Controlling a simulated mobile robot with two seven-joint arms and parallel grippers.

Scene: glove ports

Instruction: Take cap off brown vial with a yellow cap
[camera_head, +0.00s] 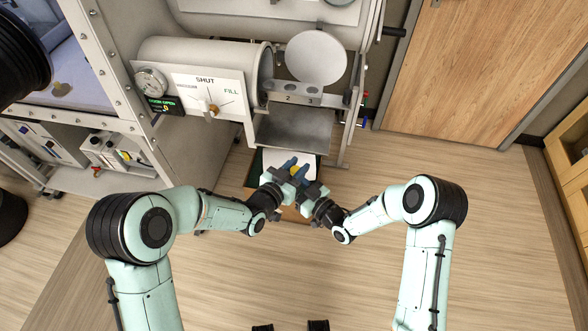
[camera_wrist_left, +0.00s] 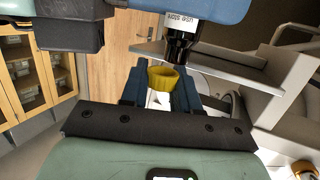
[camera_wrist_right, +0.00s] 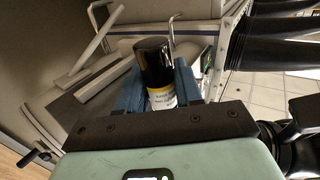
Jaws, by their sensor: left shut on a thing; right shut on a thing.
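The yellow cap (camera_wrist_left: 163,79) is between the blue fingers of my left gripper (camera_wrist_left: 160,92), which is shut on it; a bit of yellow (camera_head: 294,170) shows in the head view. The brown vial (camera_wrist_right: 154,66), very dark with a white label, is held in my right gripper (camera_wrist_right: 158,90), shut on its body. Its dark end carries no yellow cap in the right wrist view. In the left wrist view the vial (camera_wrist_left: 181,42) is just beyond the cap, whose rim shows; they look apart, but the gap is small. In the head view the left gripper (camera_head: 284,168) and right gripper (camera_head: 302,176) are close together.
A white sheet or panel (camera_head: 304,160) lies beneath the grippers. Beyond stand the grey port cylinder (camera_head: 200,62) with its round door (camera_head: 316,57), a metal tray (camera_head: 293,127) and a gauge panel (camera_head: 212,100). Open floor lies to the right, before a wooden door (camera_head: 480,70).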

